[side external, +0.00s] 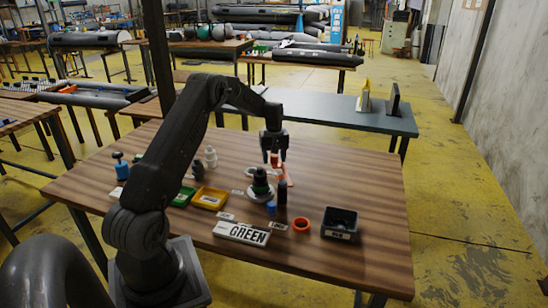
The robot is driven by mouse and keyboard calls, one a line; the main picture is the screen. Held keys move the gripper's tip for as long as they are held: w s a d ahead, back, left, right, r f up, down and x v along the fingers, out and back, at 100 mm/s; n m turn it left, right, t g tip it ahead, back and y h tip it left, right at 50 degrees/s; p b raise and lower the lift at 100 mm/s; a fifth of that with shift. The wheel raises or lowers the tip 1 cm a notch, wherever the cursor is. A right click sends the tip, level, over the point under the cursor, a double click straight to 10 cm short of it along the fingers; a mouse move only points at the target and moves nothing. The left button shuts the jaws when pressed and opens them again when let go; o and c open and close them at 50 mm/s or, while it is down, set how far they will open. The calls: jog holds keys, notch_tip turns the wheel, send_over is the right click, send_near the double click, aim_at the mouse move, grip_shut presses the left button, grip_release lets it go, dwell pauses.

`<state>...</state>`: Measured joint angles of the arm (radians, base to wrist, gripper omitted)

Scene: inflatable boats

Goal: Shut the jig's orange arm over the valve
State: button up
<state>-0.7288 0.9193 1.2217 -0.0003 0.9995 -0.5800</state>
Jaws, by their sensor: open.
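My gripper (274,157) points down over the middle of the wooden table, its jaws open. A small orange piece (274,160) shows between or just behind the fingers; I cannot tell if they touch it. An orange-red strip (285,178) stands just below, and looks like part of the jig's arm. A dark valve-like part with a green band (261,184) stands upright on a round grey base (259,195), in front of the gripper. The orange arm does not appear to lie over it. The hinge is too small to make out.
A dark bottle (282,190) and a blue cap (271,208) stand close by. The table's right side (375,190) is clear.

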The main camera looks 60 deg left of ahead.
jog(key=shift+c, duration=0.4)
grip_shut()
jog(key=shift+s, duration=0.15)
jog(key=s+d+n, duration=0.3)
jog(key=s+n, duration=0.9)
jog(key=shift+s+d, duration=0.15)
jog(key=shift+d, duration=0.05)
dwell(0.4)
dwell(0.3)
jog(key=shift+o, duration=0.4)
grip_release()
jog(key=shift+r, duration=0.1)
